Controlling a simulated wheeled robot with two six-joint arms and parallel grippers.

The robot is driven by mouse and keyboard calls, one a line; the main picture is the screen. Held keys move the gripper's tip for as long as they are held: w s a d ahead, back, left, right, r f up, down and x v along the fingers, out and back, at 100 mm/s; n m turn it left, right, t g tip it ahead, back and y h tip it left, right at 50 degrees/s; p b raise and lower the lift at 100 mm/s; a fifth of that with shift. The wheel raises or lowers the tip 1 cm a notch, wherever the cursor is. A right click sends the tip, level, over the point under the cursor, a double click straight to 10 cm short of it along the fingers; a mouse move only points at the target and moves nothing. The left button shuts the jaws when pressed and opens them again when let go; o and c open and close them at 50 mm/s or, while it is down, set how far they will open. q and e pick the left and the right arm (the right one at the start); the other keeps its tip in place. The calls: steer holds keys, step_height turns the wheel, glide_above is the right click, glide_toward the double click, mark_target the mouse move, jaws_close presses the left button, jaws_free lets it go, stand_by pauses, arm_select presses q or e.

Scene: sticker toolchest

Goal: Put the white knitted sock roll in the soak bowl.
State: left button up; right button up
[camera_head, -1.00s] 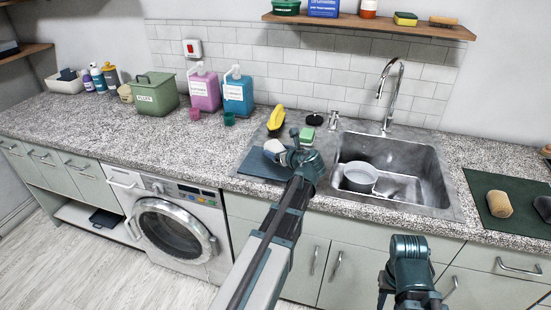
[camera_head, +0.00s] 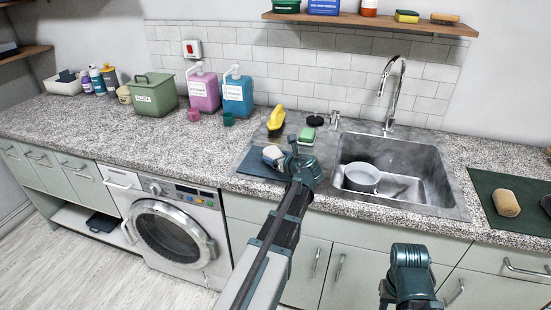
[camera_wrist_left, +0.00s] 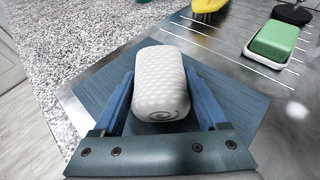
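The white knitted sock roll (camera_wrist_left: 160,80), with a grey spiral on its near end, lies on a blue mat (camera_wrist_left: 235,103) in the left wrist view. It also shows in the head view (camera_head: 272,154), left of the sink. My left gripper (camera_wrist_left: 160,82) is open, with one blue finger on each side of the roll. Small gaps show beside its near end; contact at the fingertips is unclear. The white soak bowl (camera_head: 362,177) stands in the sink, to the right of my left gripper. My right gripper is low in the head view (camera_head: 388,292), its fingers mostly hidden.
The sink (camera_head: 412,192) has raised edges and a tall tap (camera_head: 390,85) behind it. A green mat (camera_head: 490,185) with a tan roll (camera_head: 506,203) is at the right. The left counter front is clear.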

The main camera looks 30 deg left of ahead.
arm_select(q)
steer(key=o, duration=0.3)
steer(key=shift+r, duration=0.15)
steer(key=p+v, duration=0.4)
steer(key=v, duration=0.6)
steer(key=shift+d+r, duration=0.1)
steer(key=shift+r, duration=0.1)
steer(key=shift+p+v, duration=0.45)
steer(key=shift+v, duration=0.4)
steer(key=shift+s+d, duration=0.1)
